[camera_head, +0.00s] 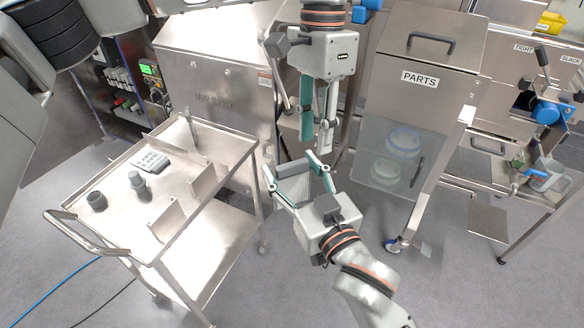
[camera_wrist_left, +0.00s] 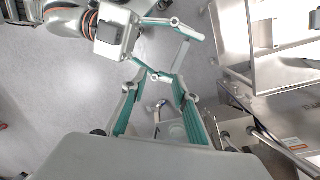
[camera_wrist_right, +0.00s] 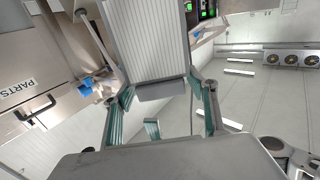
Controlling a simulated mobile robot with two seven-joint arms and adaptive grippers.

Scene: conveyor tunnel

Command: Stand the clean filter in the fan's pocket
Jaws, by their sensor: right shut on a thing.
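The filter (camera_head: 294,190), a pale grey pleated panel, is held between the fingers of my right gripper (camera_head: 296,177) in the head view. In the right wrist view the filter (camera_wrist_right: 150,40) fills the upper middle, its plain grey end (camera_wrist_right: 162,90) towards me, between the fingers. My left gripper (camera_head: 317,125) points down just above the right gripper; its fingers are apart and I see nothing between them. The left wrist view shows its spread fingers (camera_wrist_left: 157,108), with the right gripper (camera_wrist_left: 168,48) beyond. I cannot make out the fan's pocket.
A steel cart (camera_head: 222,142) with upright plates, dark cylinders (camera_head: 97,200) and a small grey block stands at left. A steel cabinet (camera_head: 215,70) stands behind it. The PARTS bin (camera_head: 430,55) is at right. Floor between cart and bin is clear.

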